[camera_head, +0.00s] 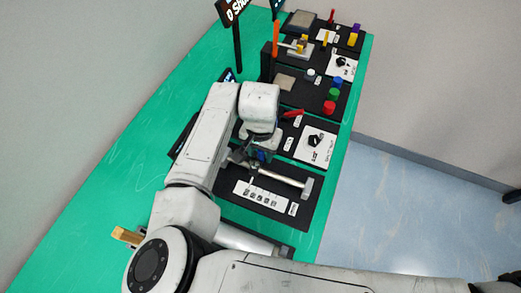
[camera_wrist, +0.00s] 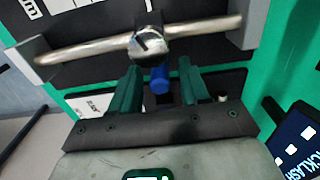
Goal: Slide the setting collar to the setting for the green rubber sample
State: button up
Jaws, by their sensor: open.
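A metal rod (camera_head: 282,177) runs between end blocks above a black board; one end block (camera_head: 308,187) shows at its right. In the wrist view the rod (camera_wrist: 85,46) crosses the top, and a black collar with a silvery round face (camera_wrist: 150,43) sits around its middle. A blue knob (camera_wrist: 160,80) appears just below the collar; I cannot tell if they are joined. My gripper (camera_wrist: 158,68) is open, its green fingers on either side of the blue knob in the picture. In the head view my gripper (camera_head: 242,158) hides the collar. No green rubber sample is clearly identifiable.
A white label strip (camera_head: 262,196) lies beside the rod, its marks too small to read. Black boards with dials and coloured pieces, including a green cylinder (camera_head: 334,93), line the green table (camera_head: 110,150). A dark display (camera_wrist: 298,140) is at lower right in the wrist view.

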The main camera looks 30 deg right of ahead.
jog(key=shift+f, duration=0.45)
grip_shut()
dwell(0.4)
